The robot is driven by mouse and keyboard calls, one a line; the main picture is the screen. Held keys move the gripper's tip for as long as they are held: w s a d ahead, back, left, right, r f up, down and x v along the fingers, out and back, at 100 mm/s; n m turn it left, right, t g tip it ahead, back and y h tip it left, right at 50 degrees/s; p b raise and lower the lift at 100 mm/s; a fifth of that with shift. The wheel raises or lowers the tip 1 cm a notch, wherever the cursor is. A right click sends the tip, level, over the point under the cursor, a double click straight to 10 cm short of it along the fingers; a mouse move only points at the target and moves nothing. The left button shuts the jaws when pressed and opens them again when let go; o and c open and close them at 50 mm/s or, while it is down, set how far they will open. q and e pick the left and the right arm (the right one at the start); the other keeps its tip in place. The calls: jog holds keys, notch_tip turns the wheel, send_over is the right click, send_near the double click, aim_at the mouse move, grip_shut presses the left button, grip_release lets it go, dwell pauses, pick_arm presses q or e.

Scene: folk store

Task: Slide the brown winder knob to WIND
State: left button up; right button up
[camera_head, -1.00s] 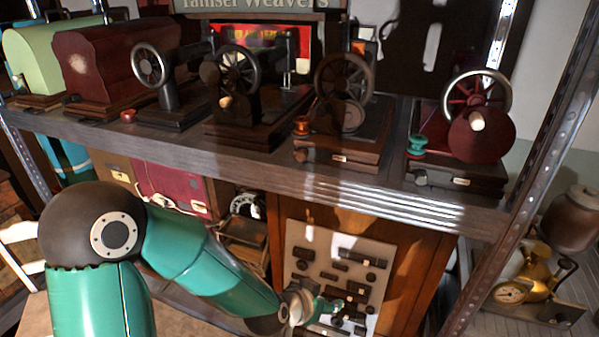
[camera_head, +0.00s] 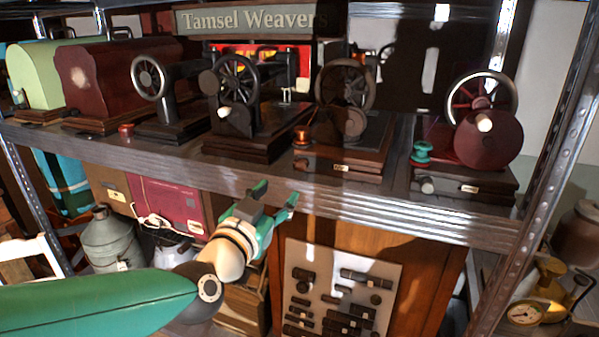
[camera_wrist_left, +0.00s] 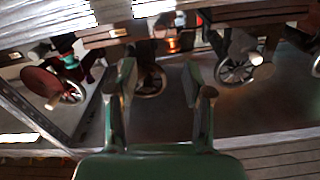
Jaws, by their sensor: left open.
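The brown sewing machine (camera_head: 345,95) stands on the shelf, third of the row's uncovered machines from the left. A small brown knob (camera_head: 301,164) sits at the front left of its base, below an orange-red spool (camera_head: 301,139). A small label plate (camera_head: 341,168) is to the knob's right; I cannot read it or the knob's setting. My left gripper (camera_head: 276,194) is open and empty, in front of and below the shelf edge, lower left of the knob. In the left wrist view, the open fingers (camera_wrist_left: 158,72) frame the inverted machines and an orange spool (camera_wrist_left: 173,43).
A black machine (camera_head: 240,95) stands left of the brown one, and a red machine (camera_head: 485,125) right. The shelf's front edge (camera_head: 370,207) runs between gripper and machines. A metal upright (camera_head: 555,150) is at right. Below hangs a tool board (camera_head: 340,290).

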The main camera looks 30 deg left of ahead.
aim_at(301, 167)
pick_arm(q)
jog(key=p+x, duration=0.1)
jog(key=x, duration=1.1)
jog(key=shift+d, duration=0.1)
grip_shut()
